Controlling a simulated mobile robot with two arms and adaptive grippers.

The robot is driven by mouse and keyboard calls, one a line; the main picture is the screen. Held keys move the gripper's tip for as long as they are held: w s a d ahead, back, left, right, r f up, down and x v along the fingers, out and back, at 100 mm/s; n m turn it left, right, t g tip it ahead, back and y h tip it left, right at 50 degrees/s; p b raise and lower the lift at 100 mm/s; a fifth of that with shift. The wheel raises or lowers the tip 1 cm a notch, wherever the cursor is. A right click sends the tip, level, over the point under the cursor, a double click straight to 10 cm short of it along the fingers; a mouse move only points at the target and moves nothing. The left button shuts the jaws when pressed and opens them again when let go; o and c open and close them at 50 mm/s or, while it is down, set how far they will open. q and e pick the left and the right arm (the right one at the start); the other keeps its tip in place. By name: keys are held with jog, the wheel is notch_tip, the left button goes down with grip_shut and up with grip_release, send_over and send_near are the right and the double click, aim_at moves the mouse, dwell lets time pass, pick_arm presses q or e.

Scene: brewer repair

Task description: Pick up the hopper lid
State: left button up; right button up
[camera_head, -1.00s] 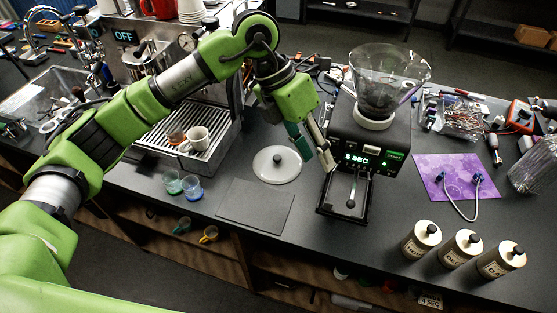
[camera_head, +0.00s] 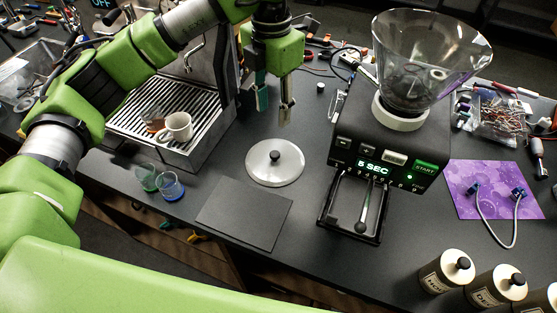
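The hopper lid (camera_head: 275,164) is a round, pale, translucent disc with a dark knob at its centre. It lies flat on the black counter between the espresso machine and the grinder. My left gripper (camera_head: 273,112) points down above and behind the lid, with its two fingers apart and nothing between them. It is not touching the lid. The grinder's clear hopper (camera_head: 428,55) stands uncovered on top of the black grinder (camera_head: 385,150). My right gripper is not in view.
The espresso machine (camera_head: 185,110) with a white cup (camera_head: 178,127) stands left of the lid. A dark flat mat (camera_head: 244,213) lies in front of it, with small glasses (camera_head: 170,186) to its left. A purple cloth (camera_head: 470,190) and canisters (camera_head: 445,270) are at right.

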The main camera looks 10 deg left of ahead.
pick_arm(q)
jog(key=f, duration=0.1)
jog(key=p, duration=0.2)
send_over(275, 154)
jog(key=f, duration=0.7)
jog(key=shift+w+a+f, duration=0.1)
jog(key=shift+w+f, duration=0.1)
jog(key=shift+f, duration=0.05)
jog(key=shift+w+f, duration=0.1)
jog(key=shift+f, duration=0.25)
jog(key=shift+f+p, duration=0.5)
jog(key=shift+p, duration=0.1)
jog(key=f+p, duration=0.2)
jog(key=f, duration=0.1)
jog(key=shift+s+f, duration=0.2)
jog(key=shift+s, duration=0.15)
jog(key=shift+w+f, duration=0.1)
jog(key=shift+f, duration=0.5)
grip_shut()
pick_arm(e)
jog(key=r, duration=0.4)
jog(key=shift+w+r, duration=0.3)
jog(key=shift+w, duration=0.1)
